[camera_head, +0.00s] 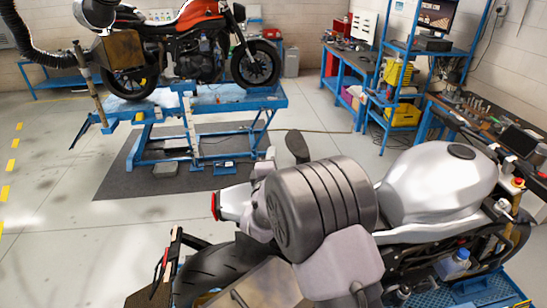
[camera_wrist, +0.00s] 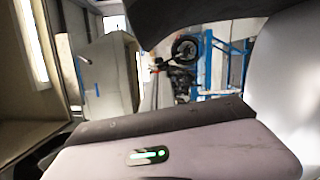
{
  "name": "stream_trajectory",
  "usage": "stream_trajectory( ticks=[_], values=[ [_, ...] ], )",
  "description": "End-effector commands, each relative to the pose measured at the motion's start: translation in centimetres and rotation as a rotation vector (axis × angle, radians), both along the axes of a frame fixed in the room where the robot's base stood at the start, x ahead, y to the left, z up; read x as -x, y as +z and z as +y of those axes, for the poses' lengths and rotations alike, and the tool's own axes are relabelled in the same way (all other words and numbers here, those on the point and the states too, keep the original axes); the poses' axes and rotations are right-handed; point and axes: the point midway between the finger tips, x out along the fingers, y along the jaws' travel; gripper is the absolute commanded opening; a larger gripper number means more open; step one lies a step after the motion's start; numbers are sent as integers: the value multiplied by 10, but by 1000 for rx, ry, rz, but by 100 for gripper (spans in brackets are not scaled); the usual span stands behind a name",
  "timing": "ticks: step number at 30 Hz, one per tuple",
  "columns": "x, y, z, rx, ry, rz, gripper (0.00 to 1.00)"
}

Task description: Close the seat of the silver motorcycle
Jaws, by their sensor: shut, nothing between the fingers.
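The silver motorcycle stands at the lower right of the head view, with its silver tank (camera_head: 435,185) and rear wheel (camera_head: 215,270) showing. Its tail, with a red light (camera_head: 214,206), points left. My arm crosses in front of the space between tail and tank and hides most of the seat area, so I cannot tell how far open the seat is. A dark rounded piece (camera_head: 297,147) sticks up behind my arm; I cannot tell whether it is the seat. In the wrist view a dark curved edge and a pale grey surface are very close. My gripper's fingers cannot be made out.
An orange motorcycle (camera_head: 200,18) stands on a blue lift table (camera_head: 190,104) at the back left. Blue shelving (camera_head: 400,75) and a cluttered workbench (camera_head: 470,125) line the right side. The floor (camera_head: 60,190) at left is clear.

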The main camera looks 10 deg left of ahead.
Motion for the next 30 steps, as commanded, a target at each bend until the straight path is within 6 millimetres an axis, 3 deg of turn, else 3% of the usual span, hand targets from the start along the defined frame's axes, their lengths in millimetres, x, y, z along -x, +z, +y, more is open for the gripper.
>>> stream_trajectory(
  ticks=[4, 12, 25, 30],
  values=[
    [-27, 6, -5, 0, -2, 1, 0],
    [-34, 8, -36, -2, -1, 1, 0],
    [-35, 8, -39, -6, 0, 1, 0],
    [-38, 10, -52, -44, -2, 11, 0]
  ],
)
